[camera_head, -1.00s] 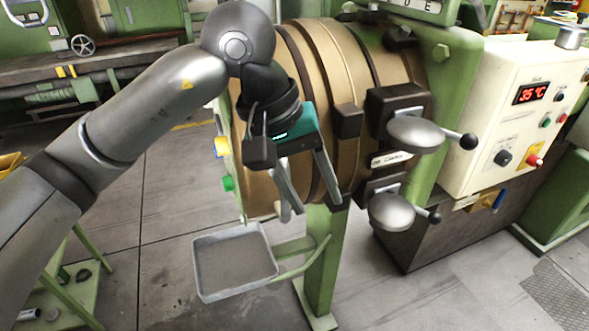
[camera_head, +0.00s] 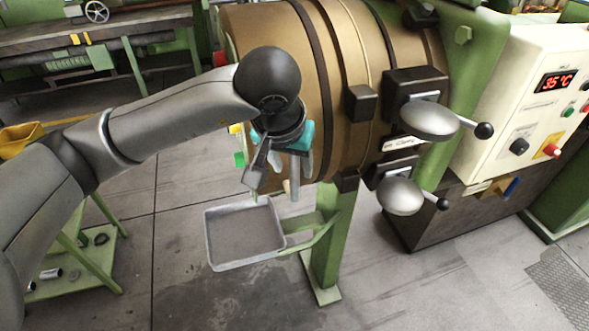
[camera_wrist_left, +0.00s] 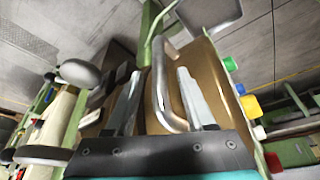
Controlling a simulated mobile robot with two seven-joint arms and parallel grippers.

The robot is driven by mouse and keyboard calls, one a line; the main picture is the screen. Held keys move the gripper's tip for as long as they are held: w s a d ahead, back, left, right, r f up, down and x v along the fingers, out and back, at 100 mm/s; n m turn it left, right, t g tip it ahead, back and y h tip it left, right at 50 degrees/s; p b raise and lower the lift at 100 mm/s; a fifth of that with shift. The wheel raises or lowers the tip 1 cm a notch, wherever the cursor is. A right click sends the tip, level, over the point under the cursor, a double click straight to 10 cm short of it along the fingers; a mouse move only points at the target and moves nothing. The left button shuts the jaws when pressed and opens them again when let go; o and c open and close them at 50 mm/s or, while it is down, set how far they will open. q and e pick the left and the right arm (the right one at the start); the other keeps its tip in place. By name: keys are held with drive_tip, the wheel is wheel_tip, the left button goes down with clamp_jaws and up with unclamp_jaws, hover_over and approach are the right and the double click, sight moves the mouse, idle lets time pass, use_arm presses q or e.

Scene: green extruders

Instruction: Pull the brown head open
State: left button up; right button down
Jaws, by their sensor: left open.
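The brown head (camera_head: 280,50) is a large brass-brown drum with dark bands, at the top middle of the head view. Its brown face also shows in the left wrist view (camera_wrist_left: 213,85). My left gripper (camera_head: 280,180) is at the drum's lower left side, fingers pointing down. In the left wrist view my left gripper (camera_wrist_left: 158,92) is open, with a curved silver handle (camera_wrist_left: 160,85) on the brown head between its two fingers. I cannot tell whether either finger touches the handle. My right gripper is not in view.
A grey tray (camera_head: 243,235) on a green arm sits below the gripper. Two clamps with silver weights (camera_head: 428,118) and black-knobbed levers stand right of the drum. A cream control box (camera_head: 530,100) is farther right. Floor left of the tray is clear.

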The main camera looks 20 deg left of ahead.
use_arm(q)
drive_tip(key=shift+x, duration=1.95)
drive_tip(key=shift+c, duration=0.3)
clamp_jaws()
